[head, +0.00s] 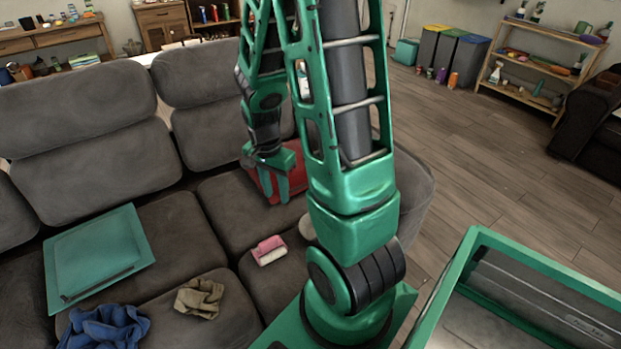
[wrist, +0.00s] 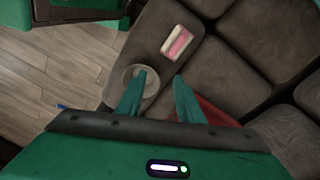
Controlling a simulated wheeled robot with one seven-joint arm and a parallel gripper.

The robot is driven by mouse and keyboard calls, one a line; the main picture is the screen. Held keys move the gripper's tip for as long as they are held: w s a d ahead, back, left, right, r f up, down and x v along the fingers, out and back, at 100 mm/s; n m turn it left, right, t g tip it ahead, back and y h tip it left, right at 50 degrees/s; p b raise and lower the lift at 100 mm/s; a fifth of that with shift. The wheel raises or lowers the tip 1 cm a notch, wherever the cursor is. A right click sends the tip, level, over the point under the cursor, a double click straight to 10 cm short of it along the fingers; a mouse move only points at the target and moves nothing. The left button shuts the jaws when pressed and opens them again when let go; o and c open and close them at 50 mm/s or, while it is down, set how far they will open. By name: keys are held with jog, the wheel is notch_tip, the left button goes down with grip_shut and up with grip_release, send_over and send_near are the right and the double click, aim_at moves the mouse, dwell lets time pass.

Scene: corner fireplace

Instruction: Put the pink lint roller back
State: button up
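A small pink and white object (head: 269,250), which may be the pink lint roller, lies on the grey sofa seat. It also shows in the wrist view (wrist: 177,43), beyond my fingertips. My gripper (head: 285,190) hangs over the sofa, behind and above the pink object in the head view. In the wrist view my gripper (wrist: 160,80) has its two green fingers apart with nothing held between them.
A red object (head: 292,181) lies on the sofa behind my gripper. A pale round dish-like thing (wrist: 152,82) is beside the pink object. A tan cloth (head: 199,298), blue cloth (head: 104,328) and green folder-like panel (head: 98,255) lie left. A shelf (head: 540,65) stands far right.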

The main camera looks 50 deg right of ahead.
jog(key=s+a+r+n+y, duration=0.1)
jog(key=s+a+r+n, duration=0.1)
jog(key=s+r+n, duration=0.7)
jog(key=s+r, duration=0.7)
jog(key=shift+s+a+r+n, duration=0.2)
jog(key=shift+s+a+n, duration=0.1)
jog(key=shift+a, duration=0.1)
jog(key=shift+w+a+f, duration=0.1)
jog(key=shift+w+f, duration=0.15)
jog(key=shift+w, duration=0.45)
